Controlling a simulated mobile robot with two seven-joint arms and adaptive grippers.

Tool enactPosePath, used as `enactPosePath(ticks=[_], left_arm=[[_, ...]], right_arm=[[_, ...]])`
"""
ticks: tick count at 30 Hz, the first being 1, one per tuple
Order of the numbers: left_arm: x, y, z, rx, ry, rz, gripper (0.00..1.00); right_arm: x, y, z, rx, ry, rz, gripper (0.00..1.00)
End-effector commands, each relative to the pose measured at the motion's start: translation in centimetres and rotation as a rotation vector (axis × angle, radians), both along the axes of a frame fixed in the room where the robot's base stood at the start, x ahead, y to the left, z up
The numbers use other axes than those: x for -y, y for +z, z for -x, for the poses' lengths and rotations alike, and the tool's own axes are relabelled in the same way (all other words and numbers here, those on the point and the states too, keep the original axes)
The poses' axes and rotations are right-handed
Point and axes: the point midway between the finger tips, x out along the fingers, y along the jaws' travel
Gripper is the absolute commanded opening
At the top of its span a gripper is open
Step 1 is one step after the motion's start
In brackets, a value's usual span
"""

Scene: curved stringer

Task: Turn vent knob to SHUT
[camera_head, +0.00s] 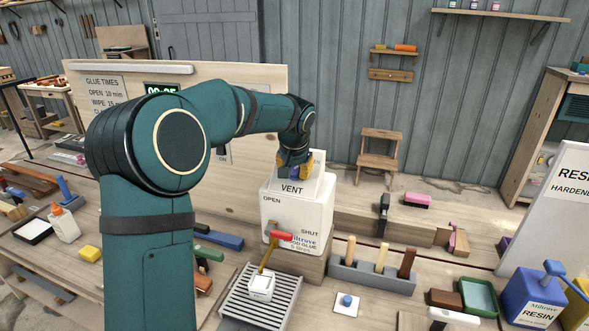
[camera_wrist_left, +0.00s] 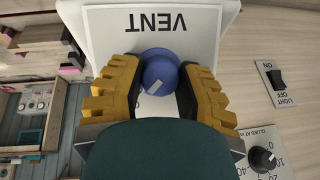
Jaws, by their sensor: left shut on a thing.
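The vent knob is round and blue (camera_wrist_left: 160,70) with a small pale mark on it, and sits on the sloped white VENT plate (camera_wrist_left: 195,20). My left gripper (camera_wrist_left: 158,85) has its yellow fingers on either side of the knob, shut on it. In the head view the left gripper (camera_head: 298,165) is over the VENT plate (camera_head: 291,188) on top of the white glue container (camera_head: 285,218), and it hides the knob. The knob's own position labels are hidden, so its setting cannot be told. The right gripper is not in view.
A red-handled tap (camera_head: 281,235) is on the container's front, between OPEN and SHUT lettering. A slatted drip tray (camera_head: 238,303) and a tool holder (camera_head: 372,275) stand in front. A wooden board (camera_head: 255,90) stands behind; a light switch (camera_wrist_left: 277,80) is beside the plate in the wrist view.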

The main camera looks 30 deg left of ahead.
Motion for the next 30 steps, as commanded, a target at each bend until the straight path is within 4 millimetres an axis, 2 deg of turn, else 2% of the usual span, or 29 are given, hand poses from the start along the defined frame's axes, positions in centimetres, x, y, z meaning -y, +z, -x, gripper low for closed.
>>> enactPosePath(ticks=[11,30], left_arm=[[-0.11,-0.18,0.09,0.025,0.137,0.132,0.0],[-0.16,-0.32,0.16,0.123,0.564,0.546,0.0]], right_arm=[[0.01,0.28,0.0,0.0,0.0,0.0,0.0],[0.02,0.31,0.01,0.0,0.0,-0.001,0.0]])
